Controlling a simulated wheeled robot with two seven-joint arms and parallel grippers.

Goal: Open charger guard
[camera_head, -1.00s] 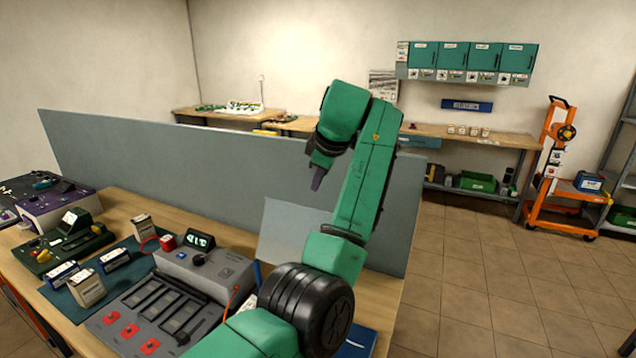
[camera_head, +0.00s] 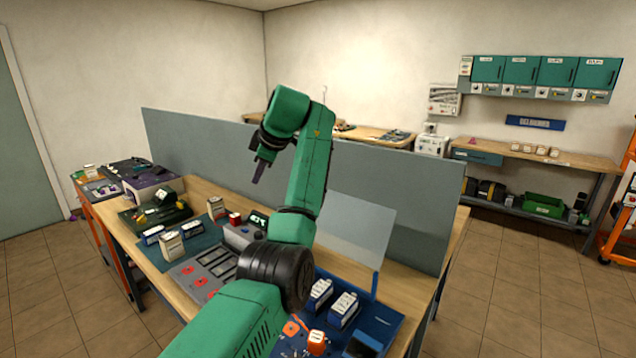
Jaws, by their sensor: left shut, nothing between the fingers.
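The grey charger (camera_head: 238,238) sits on the workbench, with a lit display and a row of slots. It is partly hidden by my left arm. A pale, see-through panel (camera_head: 357,232) stands tilted to its right, behind a blue board (camera_head: 385,318), with a blue post at its lower right. I cannot tell whether this panel is the charger guard. My left gripper (camera_head: 256,174) is shut and empty. It points down in front of the grey partition, appearing above the charger and apart from it. My right gripper is not in view.
A grey partition (camera_head: 400,205) runs along the back of the bench (camera_head: 185,188). Small battery boxes (camera_head: 170,245) stand left of the charger, and white-blue blocks (camera_head: 343,308) stand on the board. Teal cabinets (camera_head: 530,70) hang on the far wall.

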